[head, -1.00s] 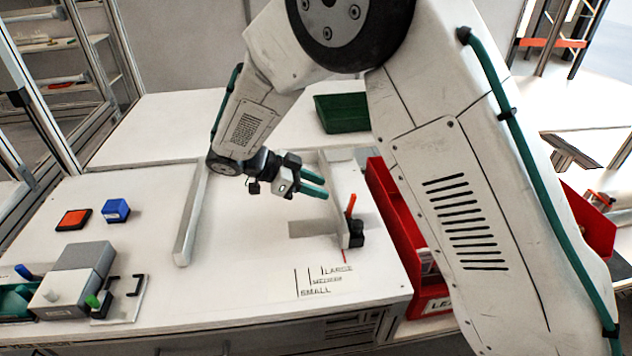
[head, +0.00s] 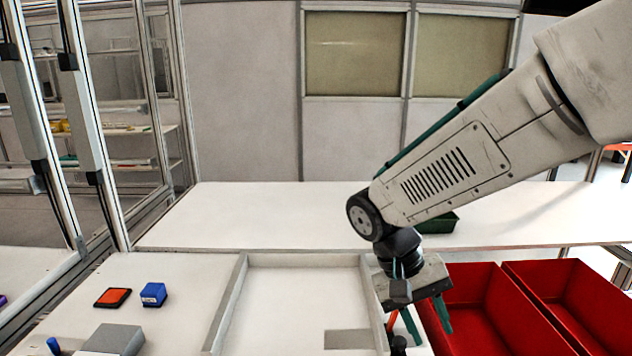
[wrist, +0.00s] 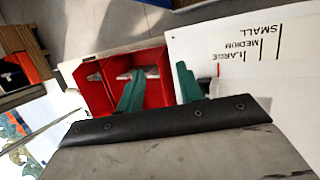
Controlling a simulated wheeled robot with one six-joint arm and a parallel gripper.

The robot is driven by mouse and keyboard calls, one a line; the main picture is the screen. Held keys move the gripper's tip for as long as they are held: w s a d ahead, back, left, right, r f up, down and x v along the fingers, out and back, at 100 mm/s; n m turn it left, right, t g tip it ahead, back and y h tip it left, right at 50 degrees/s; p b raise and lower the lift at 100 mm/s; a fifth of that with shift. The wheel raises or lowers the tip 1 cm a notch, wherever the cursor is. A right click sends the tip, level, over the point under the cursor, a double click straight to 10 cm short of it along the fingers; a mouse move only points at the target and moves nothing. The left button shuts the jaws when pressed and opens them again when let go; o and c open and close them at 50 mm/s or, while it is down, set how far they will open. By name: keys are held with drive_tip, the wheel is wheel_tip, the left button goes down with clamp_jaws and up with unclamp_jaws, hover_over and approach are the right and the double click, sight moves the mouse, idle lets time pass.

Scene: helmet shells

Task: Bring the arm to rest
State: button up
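My gripper (head: 428,318) hangs from the arm at the right of the head view, pointing down over the right edge of the white worktable (head: 290,290), beside the red bins. In the wrist view its two green fingers (wrist: 158,88) stand apart with nothing between them. Below them lie a red bin (wrist: 152,68) and the table edge with the printed size marks (wrist: 250,45). My arm reaches in from the upper right. No helmet shell shows in either view.
Two red bins (head: 476,290) stand right of the table. A slider with a red handle (head: 392,319) is close to my gripper. A blue block (head: 153,294), an orange pad (head: 113,297) and a grey block (head: 115,340) sit at left.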

drive_tip(key=s+d+r+t+y, duration=0.2)
drive_tip(key=s+d+r, duration=0.2)
drive_tip(key=s, duration=0.3)
drive_tip(key=s+d+r+t+y, duration=0.2)
drive_tip(key=s+d+r, duration=0.2)
drive_tip(key=s, duration=0.3)
drive_tip(key=shift+s+d+n+t+y, duration=0.15)
drive_tip(key=shift+d+n+t+y, duration=0.15)
drive_tip(key=shift+y, duration=0.1)
